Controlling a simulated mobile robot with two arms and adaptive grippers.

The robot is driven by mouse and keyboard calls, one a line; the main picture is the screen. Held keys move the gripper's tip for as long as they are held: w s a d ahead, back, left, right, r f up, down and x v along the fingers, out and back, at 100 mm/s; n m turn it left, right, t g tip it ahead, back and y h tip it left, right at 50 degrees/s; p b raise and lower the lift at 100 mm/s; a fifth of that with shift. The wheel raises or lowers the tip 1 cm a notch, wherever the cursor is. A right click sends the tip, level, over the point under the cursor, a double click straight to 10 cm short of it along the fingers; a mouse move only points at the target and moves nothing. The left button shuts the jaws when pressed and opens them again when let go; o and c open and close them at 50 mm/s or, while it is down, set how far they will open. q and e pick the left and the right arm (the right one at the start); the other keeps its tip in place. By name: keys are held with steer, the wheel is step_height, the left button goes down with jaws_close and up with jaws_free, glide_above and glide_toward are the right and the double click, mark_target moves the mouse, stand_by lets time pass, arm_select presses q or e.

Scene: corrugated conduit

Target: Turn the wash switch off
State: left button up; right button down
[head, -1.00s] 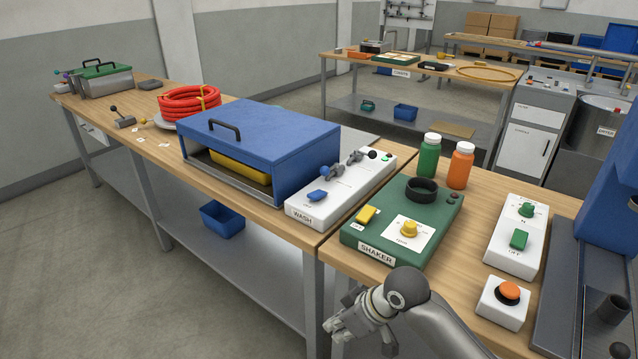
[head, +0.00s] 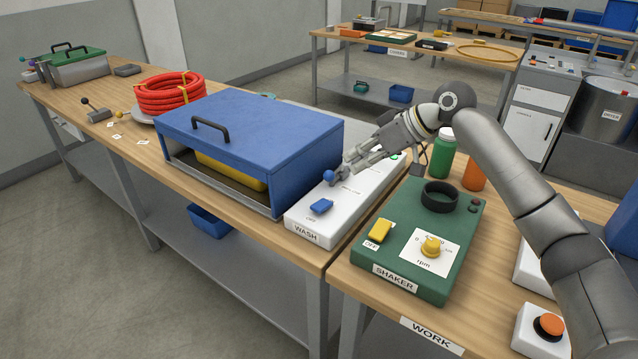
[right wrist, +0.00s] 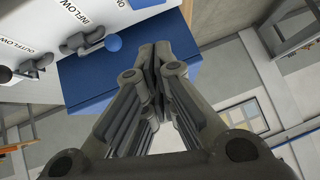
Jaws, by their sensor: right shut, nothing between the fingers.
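The white WASH panel (head: 310,229) sits at the right end of the left workbench, beside the blue-lidded box. My right gripper (head: 352,174) is shut and empty above the panel's back half, behind the switch and close to the blue-ball lever (head: 329,176). The gripper hides much of the valve levers. In the right wrist view the shut fingers (right wrist: 160,55) point at the blue box, with the blue-ball INFLOW lever (right wrist: 113,43) beside them. My left gripper is out of view.
The blue box (head: 250,140) stands left of the panel. The green SHAKER unit (head: 400,265) is to its right, with a green bottle (head: 442,155) and an orange bottle (head: 475,172) behind it. Red coiled conduit (head: 168,92) lies farther left.

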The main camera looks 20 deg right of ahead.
steer(key=p, duration=0.2)
glide_above(324, 206)
step_height(324, 206, down, 9)
steer(key=shift+w+d+r, duration=0.1)
steer(key=shift+w+d, duration=0.05)
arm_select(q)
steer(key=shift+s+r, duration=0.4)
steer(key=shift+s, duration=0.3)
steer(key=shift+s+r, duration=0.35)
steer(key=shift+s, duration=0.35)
arm_select(e)
steer(key=shift+f, duration=0.85)
